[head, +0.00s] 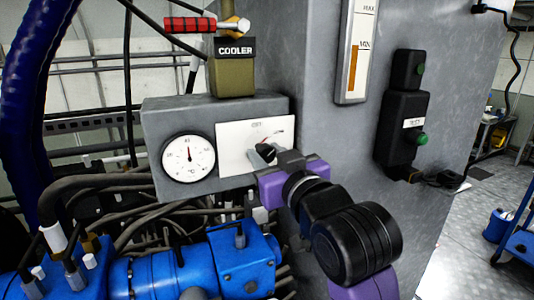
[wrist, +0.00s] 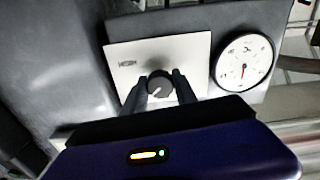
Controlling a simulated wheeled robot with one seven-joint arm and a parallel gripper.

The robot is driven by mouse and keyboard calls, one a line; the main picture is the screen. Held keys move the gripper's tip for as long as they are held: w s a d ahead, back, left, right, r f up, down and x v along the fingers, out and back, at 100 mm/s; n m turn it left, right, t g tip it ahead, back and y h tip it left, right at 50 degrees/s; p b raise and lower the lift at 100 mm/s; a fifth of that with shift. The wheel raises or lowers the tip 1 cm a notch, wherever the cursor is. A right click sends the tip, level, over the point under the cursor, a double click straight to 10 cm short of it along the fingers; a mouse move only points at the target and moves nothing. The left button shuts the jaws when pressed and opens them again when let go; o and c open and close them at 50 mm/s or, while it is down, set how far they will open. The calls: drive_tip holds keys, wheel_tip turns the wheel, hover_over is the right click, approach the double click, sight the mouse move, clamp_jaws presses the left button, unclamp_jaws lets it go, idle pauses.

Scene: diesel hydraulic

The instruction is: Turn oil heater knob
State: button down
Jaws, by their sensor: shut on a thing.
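The oil heater knob (wrist: 159,84) is a small round dark knob with a light pointer line, on a white plate (wrist: 115,60). In the head view the plate (head: 232,150) sits on a grey box to the right of a gauge, and my gripper mostly hides the knob. My gripper (wrist: 160,88) has its two dark fingers on either side of the knob, shut on it. In the head view my purple-and-black gripper (head: 264,153) reaches the plate's lower right part from the right.
A round temperature gauge (head: 189,158) is left of the plate; it also shows in the wrist view (wrist: 244,62). A COOLER valve (head: 233,70) with a red handle stands above. Hoses and a blue motor (head: 245,262) lie below. A black switch box (head: 402,125) is at right.

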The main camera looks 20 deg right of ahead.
drive_tip(key=n+p, duration=0.1)
drive_tip(key=n, duration=0.4)
drive_tip(key=shift+n+p, duration=0.35)
drive_tip(key=shift+n, duration=2.15)
drive_tip(key=c, duration=1)
unclamp_jaws()
drive_tip(key=shift+o, duration=0.2)
